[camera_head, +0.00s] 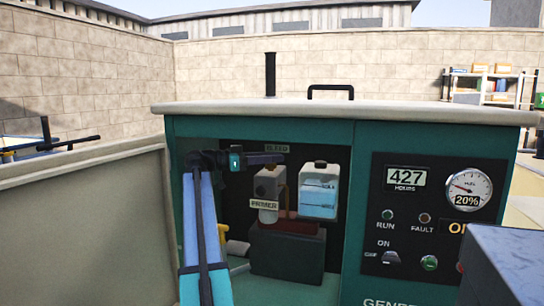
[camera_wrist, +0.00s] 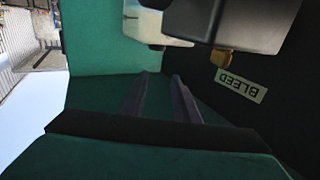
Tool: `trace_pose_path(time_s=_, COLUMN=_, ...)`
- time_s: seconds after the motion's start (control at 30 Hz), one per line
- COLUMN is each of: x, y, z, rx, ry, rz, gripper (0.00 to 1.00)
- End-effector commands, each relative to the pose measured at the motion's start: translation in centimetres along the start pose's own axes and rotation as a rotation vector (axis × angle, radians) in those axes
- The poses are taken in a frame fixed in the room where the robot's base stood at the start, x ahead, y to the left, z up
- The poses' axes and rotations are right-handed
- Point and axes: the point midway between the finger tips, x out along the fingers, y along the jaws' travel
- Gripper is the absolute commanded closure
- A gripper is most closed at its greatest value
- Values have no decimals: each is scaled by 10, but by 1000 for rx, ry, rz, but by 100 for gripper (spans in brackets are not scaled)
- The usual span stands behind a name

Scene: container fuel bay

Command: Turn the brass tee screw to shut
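My gripper (camera_head: 268,158) reaches rightward into the open generator bay, just below the BLEED label (camera_head: 277,147). In the wrist view, which is upside down, its two dark fingers (camera_wrist: 162,95) stand apart with nothing between them. A small brass piece (camera_wrist: 222,60), likely the tee screw, shows beside the BLEED label (camera_wrist: 241,85), against a dark grey block (camera_wrist: 232,22). It is apart from the fingers, to their right in that picture. Its tee shape and angle cannot be made out. In the head view the screw cannot be made out; my gripper covers that area.
The PRIMER unit (camera_head: 268,185) and a bottle of blue liquid (camera_head: 319,192) sit below and right of my gripper, above a dark box (camera_head: 288,252). The bay's teal frame (camera_head: 360,150) and the pale top (camera_head: 350,110) bound the opening. A gauge panel (camera_head: 435,215) is at right.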

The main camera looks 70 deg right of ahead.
Motion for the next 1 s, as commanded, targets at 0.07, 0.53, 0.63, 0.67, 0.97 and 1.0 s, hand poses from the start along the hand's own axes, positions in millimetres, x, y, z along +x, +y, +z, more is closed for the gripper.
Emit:
trace_pose_path(time_s=0.07, x=-2, y=10, z=-1, rx=0, ry=0, rz=0, gripper=72)
trace_pose_path(time_s=0.53, x=-11, y=55, z=-5, rx=2, ry=0, rz=0, gripper=72)
trace_pose_path(time_s=0.63, x=-13, y=63, z=-6, rx=1, ry=0, rz=0, gripper=72)
trace_pose_path(time_s=0.67, x=-14, y=66, z=-6, rx=1, ry=0, rz=0, gripper=72)
trace_pose_path(time_s=0.97, x=-17, y=79, z=-8, rx=0, ry=0, rz=0, gripper=72)
trace_pose_path(time_s=1.0, x=-17, y=79, z=-8, rx=0, ry=0, rz=0, gripper=72)
